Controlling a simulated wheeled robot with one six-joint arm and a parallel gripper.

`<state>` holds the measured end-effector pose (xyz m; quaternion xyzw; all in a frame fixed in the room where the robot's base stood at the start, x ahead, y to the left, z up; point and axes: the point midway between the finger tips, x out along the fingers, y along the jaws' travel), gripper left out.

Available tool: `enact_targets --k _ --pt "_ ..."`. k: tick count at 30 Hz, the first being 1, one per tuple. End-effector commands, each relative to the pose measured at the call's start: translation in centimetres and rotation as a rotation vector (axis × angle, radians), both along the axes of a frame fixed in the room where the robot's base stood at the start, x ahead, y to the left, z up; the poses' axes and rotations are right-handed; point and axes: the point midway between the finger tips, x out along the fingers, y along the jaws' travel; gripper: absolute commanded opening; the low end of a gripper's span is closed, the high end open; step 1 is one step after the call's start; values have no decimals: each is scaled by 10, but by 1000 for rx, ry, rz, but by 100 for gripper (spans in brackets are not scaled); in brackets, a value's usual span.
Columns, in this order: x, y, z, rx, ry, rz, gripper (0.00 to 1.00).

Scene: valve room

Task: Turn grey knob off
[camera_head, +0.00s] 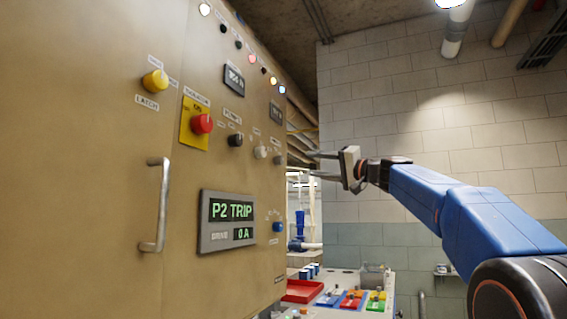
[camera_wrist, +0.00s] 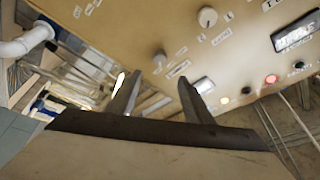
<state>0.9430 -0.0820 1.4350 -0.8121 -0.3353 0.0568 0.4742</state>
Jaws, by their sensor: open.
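The grey knob (camera_head: 261,152) is a small pale round knob on the tan cabinet face (camera_head: 120,190), between two dark knobs. It also shows near the top of the wrist view (camera_wrist: 208,17), a little right of centre. Its pointer is too small to read. My gripper (camera_head: 312,164) is open and empty, its fingers pointing left toward the cabinet. It is to the right of the grey knob and apart from it. In the wrist view, both fingers (camera_wrist: 156,84) stand apart below the knobs, with a dark knob (camera_wrist: 160,58) above the gap.
A black knob (camera_head: 235,140), a red button (camera_head: 202,123), a yellow knob (camera_head: 155,80) and a blue knob (camera_head: 278,227) share the cabinet face. A display (camera_head: 228,221) reads "P2 TRIP". A metal handle (camera_head: 161,205) juts out. A bench with a red tray (camera_head: 303,290) stands beyond.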

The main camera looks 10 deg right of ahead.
Motion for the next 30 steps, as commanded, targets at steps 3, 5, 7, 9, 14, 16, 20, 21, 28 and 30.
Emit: enact_targets --k 3,5,7,9,14,16,20,21,28,30 --pt "17 14 4 0 1 3 46" --pt "26 20 7 1 0 2 46" --pt "35 28 10 -1 0 2 46" --pt "45 35 12 1 0 2 46" --pt "66 52 18 -1 0 2 46" --pt "75 58 21 0 1 2 46" --pt "90 70 25 0 1 1 46" --pt "93 72 27 0 0 1 46" --pt "106 82 31 -1 0 -1 46" --pt "107 83 31 -1 0 -2 46"
